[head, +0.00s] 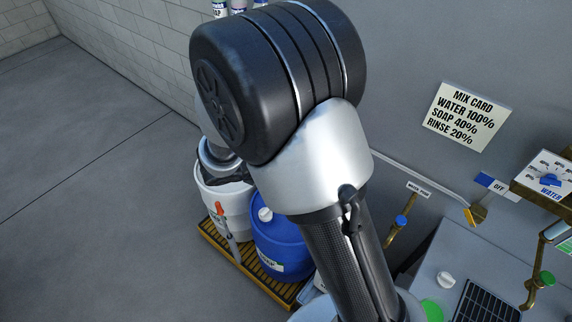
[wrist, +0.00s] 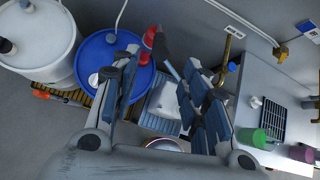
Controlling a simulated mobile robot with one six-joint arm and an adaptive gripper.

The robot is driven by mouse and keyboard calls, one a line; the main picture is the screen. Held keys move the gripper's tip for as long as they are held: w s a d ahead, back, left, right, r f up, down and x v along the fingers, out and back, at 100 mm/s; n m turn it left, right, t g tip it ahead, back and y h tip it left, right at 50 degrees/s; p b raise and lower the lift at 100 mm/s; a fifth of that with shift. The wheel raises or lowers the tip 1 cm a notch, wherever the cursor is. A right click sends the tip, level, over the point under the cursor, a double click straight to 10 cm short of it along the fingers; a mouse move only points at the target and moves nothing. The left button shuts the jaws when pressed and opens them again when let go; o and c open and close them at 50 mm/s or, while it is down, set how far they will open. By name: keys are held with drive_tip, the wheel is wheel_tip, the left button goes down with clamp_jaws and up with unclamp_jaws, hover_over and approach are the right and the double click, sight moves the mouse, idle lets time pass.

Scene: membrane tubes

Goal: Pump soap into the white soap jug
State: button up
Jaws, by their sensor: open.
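My gripper (wrist: 160,64) is open in the wrist view, its dark blue-grey fingers spread apart. A white object (wrist: 165,108), perhaps the soap jug, shows between and beyond the fingers; its outline is partly covered. A red-ended dark piece (wrist: 154,40) with a pale tube stands near the fingertips, perhaps the pump; I cannot tell whether a finger touches it. The blue drum (wrist: 92,52) with a white cap is just left of the gripper. It also shows in the head view (head: 290,248), partly behind my arm, with a label. The head view does not show my fingers clearly.
A white drum (wrist: 45,40) stands beside the blue drum on a slatted pallet (head: 225,248). A grey counter (wrist: 248,82) at right holds a black grate (wrist: 274,118), a green cup (wrist: 252,136) and a purplish cup (wrist: 298,153). Pipes run along the wall. Left floor is clear.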

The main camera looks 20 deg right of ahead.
idle(0.3)
drive_tip(key=d+r+m+g+y+b, duration=0.25)
drive_tip(key=d+m+g, duration=0.4)
drive_tip(key=m, duration=1.65)
drive_tip(key=w+d+r+m+t+y+b, duration=0.25)
drive_tip(key=r+m+y, duration=0.3)
drive_tip(key=m, duration=1.15)
drive_tip(key=w+f, duration=0.1)
drive_tip(key=f, duration=0.4)
drive_tip(key=w+a+f+b, duration=0.1)
drive_tip(key=f, duration=0.5)
drive_tip(key=w+f, duration=0.1)
drive_tip(key=f, duration=0.5)
drive_tip(key=shift+a+b, duration=0.35)
drive_tip(key=shift+a, duration=0.05)
clamp_jaws()
